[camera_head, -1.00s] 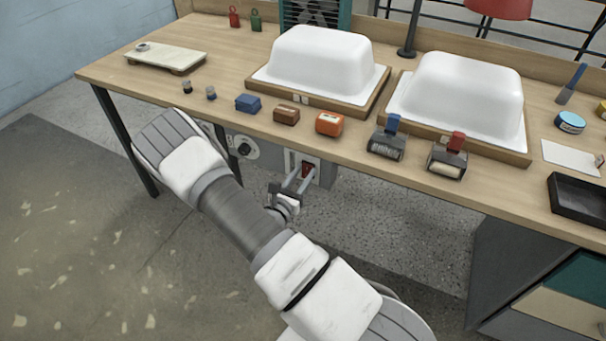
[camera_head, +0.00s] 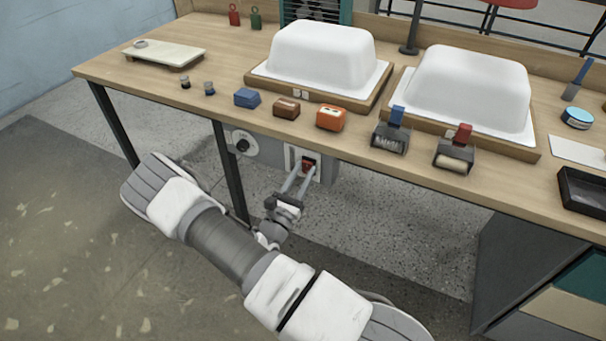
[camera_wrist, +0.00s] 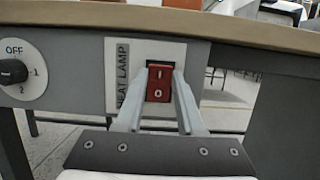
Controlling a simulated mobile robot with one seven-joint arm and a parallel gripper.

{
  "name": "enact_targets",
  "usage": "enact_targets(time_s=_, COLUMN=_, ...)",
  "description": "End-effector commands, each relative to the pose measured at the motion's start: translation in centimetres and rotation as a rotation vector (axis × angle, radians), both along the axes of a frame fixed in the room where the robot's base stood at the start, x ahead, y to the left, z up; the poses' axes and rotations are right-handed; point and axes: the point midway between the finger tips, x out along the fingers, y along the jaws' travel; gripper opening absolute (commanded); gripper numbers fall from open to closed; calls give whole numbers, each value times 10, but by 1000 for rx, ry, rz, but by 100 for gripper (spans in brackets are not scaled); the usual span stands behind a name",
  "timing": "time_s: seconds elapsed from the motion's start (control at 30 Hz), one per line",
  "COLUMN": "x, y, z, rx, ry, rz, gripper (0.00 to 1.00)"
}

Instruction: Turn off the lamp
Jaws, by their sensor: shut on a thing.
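The heat lamp switch is a red rocker (camera_wrist: 159,86) marked I and 0, on a white plate labelled "HEAT LAMP" (camera_wrist: 122,78). It also shows under the bench's front edge in the head view (camera_head: 308,165). My gripper (camera_wrist: 160,78) has its two fingers on either side of the red rocker, close against its left and right edges. In the head view my gripper (camera_head: 304,174) reaches up to the switch plate from below. The lamp's red shade (camera_head: 512,3) is cut off at the top edge, so whether it is lit is hidden.
A black rotary knob (camera_wrist: 12,72) marked OFF, 1 and 2 sits left of the switch. The wooden bench (camera_head: 225,70) overhangs the panel. White tub shells (camera_head: 320,58) and small coloured tools stand on the bench. The floor in front is open.

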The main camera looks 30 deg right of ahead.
Motion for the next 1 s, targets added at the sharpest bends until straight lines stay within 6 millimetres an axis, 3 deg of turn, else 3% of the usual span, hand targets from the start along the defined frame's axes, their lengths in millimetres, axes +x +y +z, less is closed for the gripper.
enact_targets(time_s=0.03, x=0, y=0, z=-1, rx=2, ry=2, rz=0, gripper=0)
enact_targets(time_s=0.07, x=0, y=0, z=-1, rx=2, ry=2, rz=0, gripper=39)
enact_targets(time_s=0.23, x=0, y=0, z=-1, rx=2, ry=2, rz=0, gripper=68)
enact_targets(time_s=0.63, x=-4, y=7, z=-2, rx=2, ry=3, rz=3, gripper=68)
enact_targets(time_s=1.0, x=-52, y=68, z=-25, rx=1, ry=4, rz=4, gripper=68)
